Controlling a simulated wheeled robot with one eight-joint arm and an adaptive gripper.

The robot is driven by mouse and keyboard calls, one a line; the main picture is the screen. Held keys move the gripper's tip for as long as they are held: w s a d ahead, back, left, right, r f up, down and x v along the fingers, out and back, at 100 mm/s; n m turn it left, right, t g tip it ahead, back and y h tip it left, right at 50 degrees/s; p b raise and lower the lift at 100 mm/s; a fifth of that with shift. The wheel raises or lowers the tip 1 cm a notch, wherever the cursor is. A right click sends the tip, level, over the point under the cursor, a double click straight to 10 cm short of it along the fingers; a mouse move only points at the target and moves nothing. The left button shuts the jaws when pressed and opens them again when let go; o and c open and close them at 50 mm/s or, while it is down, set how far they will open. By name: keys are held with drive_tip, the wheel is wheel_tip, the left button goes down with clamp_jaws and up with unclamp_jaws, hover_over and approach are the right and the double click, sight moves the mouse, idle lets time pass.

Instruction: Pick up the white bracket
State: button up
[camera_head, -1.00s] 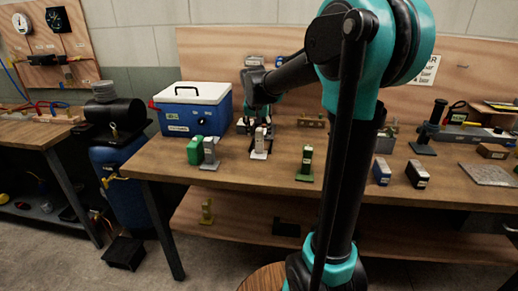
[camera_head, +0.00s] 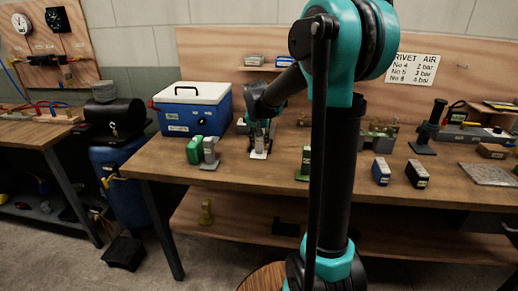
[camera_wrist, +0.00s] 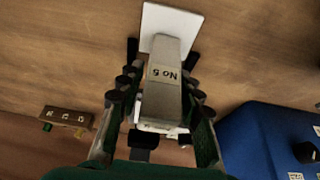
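The white bracket (camera_head: 259,154) stands on the workbench, just right of the green and grey brackets. In the wrist view, its white base plate (camera_wrist: 168,24) and pale upright (camera_wrist: 165,85), labelled "No 5", lie between the fingers of my gripper (camera_wrist: 162,55). The fingers are spread to either side of the upright, with a visible gap on the left. The right fingertip is close to it, and contact there cannot be told. In the head view my gripper (camera_head: 262,128) reaches down over the bracket and hides its upper part.
A green bracket (camera_head: 194,150) and a grey bracket (camera_head: 210,152) stand close to the left. A blue cooler (camera_head: 190,112) stands behind them. An olive bracket (camera_head: 304,163) is to the right, partly hidden by my arm. Dark blocks (camera_head: 381,171) stand farther right.

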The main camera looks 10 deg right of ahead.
clamp_jaws()
